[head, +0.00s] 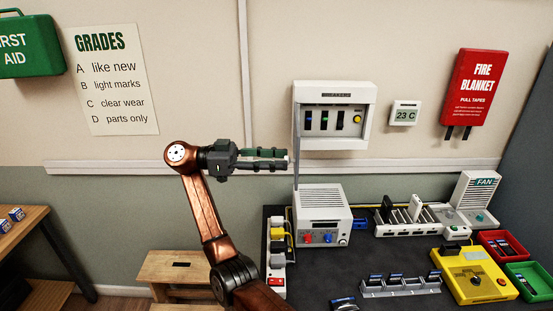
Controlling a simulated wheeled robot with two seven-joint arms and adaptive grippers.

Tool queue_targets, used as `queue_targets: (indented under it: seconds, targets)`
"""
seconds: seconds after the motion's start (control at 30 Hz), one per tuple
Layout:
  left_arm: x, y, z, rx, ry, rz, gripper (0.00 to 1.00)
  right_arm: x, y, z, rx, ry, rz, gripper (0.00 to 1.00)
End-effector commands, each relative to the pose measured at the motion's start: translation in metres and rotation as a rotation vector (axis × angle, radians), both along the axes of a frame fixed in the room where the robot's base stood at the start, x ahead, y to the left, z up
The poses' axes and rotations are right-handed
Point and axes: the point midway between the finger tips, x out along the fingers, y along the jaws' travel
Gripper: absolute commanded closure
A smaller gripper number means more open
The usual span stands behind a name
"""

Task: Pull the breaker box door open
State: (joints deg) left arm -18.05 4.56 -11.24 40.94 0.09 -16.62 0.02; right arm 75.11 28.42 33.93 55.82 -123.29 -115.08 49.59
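The white breaker box (368,112) is mounted on the wall right of centre. Its front shows a row of dark breaker switches and a yellow round button. A thin grey strip (296,150) runs down at the box's left side. It looks like the door swung open and seen nearly edge-on. My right gripper (287,160) is just left of this strip, below the box's lower left corner, with its fingers pointing right. Its two fingers lie close together and I see nothing clearly held. Whether it touches the strip is unclear. My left gripper is out of view.
Below the box, a dark bench (325,275) holds a white device (320,213), a power strip (277,255), a slotted rack (400,287) and a yellow unit (474,275). A thermostat (405,113) and fire blanket (474,88) hang at right. A wooden stool (172,265) stands left.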

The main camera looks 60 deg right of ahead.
Motion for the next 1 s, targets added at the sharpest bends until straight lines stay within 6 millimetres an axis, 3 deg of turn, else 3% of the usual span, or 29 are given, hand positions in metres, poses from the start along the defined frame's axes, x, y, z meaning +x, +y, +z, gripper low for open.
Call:
queue_targets:
  seconds: [0.23, 0.6, 1.0]
  targets:
    - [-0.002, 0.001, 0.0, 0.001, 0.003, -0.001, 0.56, 0.008, 0.004, -0.001, 0.005, -0.002, 0.0, 0.65]
    - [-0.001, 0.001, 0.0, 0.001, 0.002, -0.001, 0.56, 0.048, 0.028, 0.0, 0.006, -0.001, 0.006, 0.65]
    - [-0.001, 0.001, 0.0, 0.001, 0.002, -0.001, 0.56, 0.063, 0.036, 0.0, 0.003, -0.002, -0.004, 0.65]
